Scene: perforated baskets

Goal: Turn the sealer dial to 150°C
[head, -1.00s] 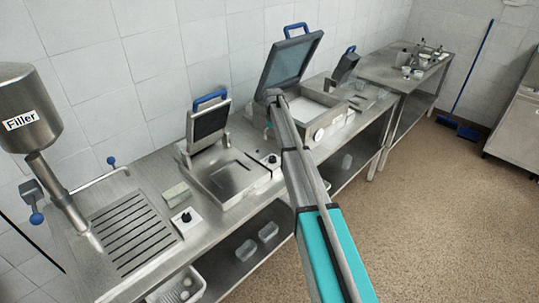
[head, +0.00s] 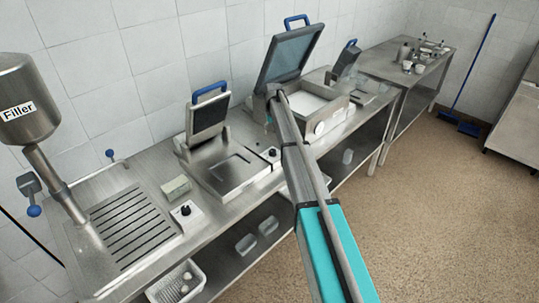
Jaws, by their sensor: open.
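Several lidded machines stand on the steel bench, and which one is the sealer is not labelled. A small press (head: 240,172) with a raised lid is in the middle. A black dial (head: 272,154) on a white plate sits beside it, close to my arm. Another black dial (head: 186,210) is on a white plate further left. The dial markings are unreadable.
The filler (head: 30,100) and a slotted drain tray (head: 132,222) are at the left. A small block (head: 175,188) lies by the left dial. A lower shelf holds tubs (head: 246,245) and a white basket (head: 175,284).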

